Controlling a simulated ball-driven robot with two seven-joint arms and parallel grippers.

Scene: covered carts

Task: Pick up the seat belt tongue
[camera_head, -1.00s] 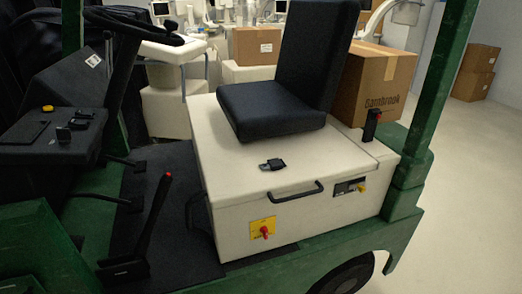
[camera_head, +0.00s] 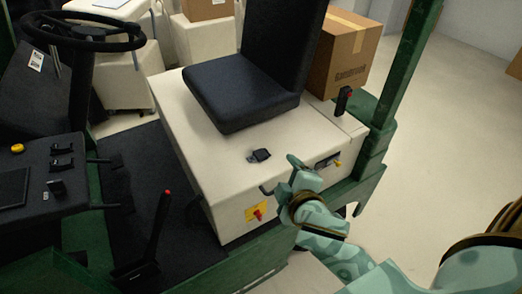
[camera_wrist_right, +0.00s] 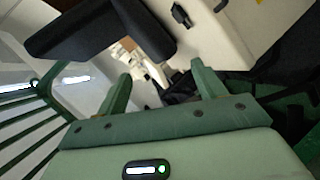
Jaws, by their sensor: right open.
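The seat belt tongue (camera_head: 260,155) is a small dark piece lying on the white top of the seat box (camera_head: 225,160), in front of the black seat. In the right wrist view a small black piece, likely the tongue (camera_wrist_right: 181,15), shows near the top edge on the white surface. My right gripper (camera_head: 297,170) is open and empty, in front of the box and to the right of the tongue in the head view, apart from it. Its two green fingers (camera_wrist_right: 162,88) stand spread in the right wrist view. My left gripper is not in view.
The black seat (camera_head: 243,88) rises behind the tongue. A black handle and a yellow plate with a red knob (camera_head: 257,212) are on the box front. A green post (camera_head: 402,75) stands at right, a steering wheel (camera_head: 83,33) at left.

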